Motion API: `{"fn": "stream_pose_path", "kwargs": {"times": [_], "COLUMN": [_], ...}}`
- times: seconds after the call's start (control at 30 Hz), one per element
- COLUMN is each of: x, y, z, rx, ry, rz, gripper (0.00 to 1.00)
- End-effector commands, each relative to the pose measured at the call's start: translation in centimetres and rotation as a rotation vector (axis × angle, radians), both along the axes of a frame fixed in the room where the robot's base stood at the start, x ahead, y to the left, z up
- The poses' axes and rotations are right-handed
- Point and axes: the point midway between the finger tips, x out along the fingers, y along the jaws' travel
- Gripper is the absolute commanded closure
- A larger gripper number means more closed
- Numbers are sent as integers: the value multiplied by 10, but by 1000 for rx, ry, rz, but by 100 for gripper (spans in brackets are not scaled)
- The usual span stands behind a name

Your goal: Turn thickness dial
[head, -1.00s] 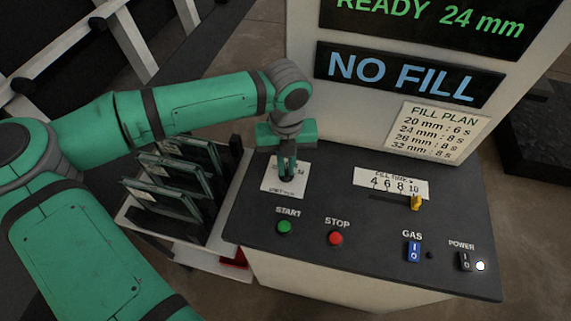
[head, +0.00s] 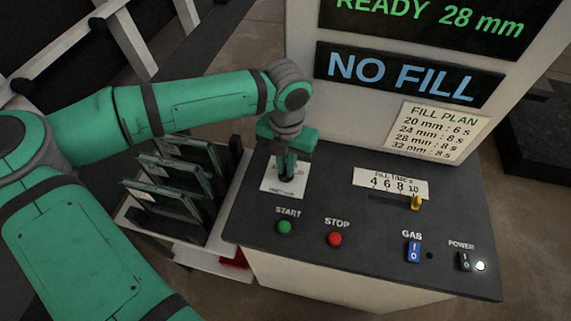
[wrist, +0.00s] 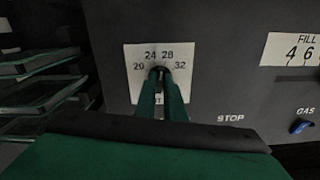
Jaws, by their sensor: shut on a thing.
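The thickness dial (head: 287,180) is a small dark knob on a white plate (head: 270,186) at the left of the dark console top. In the wrist view the plate (wrist: 135,60) reads 20, 24, 28 and 32 around the dial (wrist: 158,70). My gripper (head: 289,172) points down over the dial and is shut on it; its two green fingers (wrist: 160,85) straddle the knob and hide most of it, including any pointer. The upper display (head: 450,17) reads "READY 28 mm".
The console holds a green START button (head: 285,227), a red STOP button (head: 335,239), a blue GAS switch (head: 414,251), a POWER switch (head: 464,261) and a yellow fill-time slider (head: 416,202). A "NO FILL" display (head: 405,77) stands behind. Glass panes (head: 165,190) stand in a rack at left.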

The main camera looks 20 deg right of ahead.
Motion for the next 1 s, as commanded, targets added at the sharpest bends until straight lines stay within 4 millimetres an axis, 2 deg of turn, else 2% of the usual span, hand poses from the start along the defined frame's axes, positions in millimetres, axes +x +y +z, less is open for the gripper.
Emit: {"fn": "stream_pose_path", "kwargs": {"times": [0.6, 1.0], "x": [1, 1], "y": [1, 2], "z": [0, 0], "rx": [4, 5], "ry": [-3, -3], "rz": [-571, -818], "gripper": [100, 100]}}
